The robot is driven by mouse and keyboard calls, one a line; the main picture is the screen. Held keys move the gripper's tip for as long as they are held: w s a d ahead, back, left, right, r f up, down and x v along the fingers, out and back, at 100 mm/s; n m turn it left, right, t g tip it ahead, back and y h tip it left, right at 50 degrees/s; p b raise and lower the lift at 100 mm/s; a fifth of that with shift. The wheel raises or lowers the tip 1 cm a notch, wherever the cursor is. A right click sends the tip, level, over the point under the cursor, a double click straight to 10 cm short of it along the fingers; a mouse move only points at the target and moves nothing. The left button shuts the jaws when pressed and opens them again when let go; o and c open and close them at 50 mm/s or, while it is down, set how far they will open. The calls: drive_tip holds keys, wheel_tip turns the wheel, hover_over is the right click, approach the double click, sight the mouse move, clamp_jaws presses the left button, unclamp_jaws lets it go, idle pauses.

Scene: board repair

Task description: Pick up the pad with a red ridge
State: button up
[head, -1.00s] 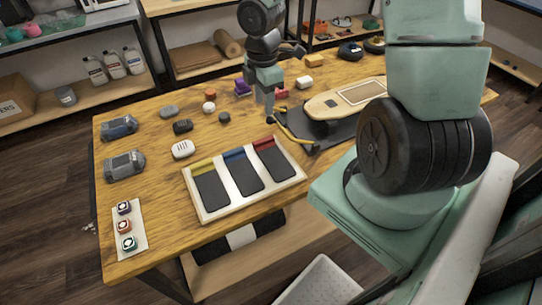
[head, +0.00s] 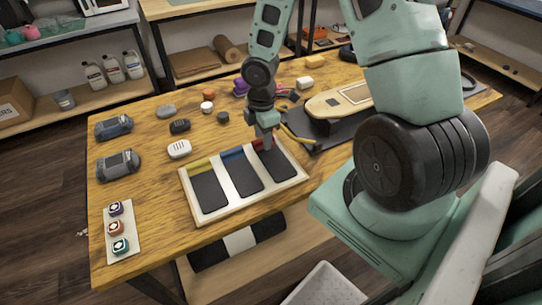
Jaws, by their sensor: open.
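The pad with a red ridge (head: 282,166) lies rightmost in a cream tray (head: 236,211) near the table's front edge. It is dark, with its red ridge at the far end. My gripper (head: 265,148) is open and points down right over that far end, hiding part of the ridge. I cannot tell whether the fingers touch it. The pad with a blue ridge (head: 243,175) lies in the middle of the tray and the pad with a yellow ridge (head: 208,192) at the left.
A skateboard-like board (head: 338,100) rests on a dark mat behind and right of the tray. The wooden table is clear in front of these.

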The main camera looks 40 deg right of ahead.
clamp_jaws()
drive_tip(key=shift+r, duration=0.1)
drive_tip(key=shift+r+p, duration=1.45)
drive_tip(key=shift+p, duration=0.2)
drive_tip(key=shift+r, duration=0.2)
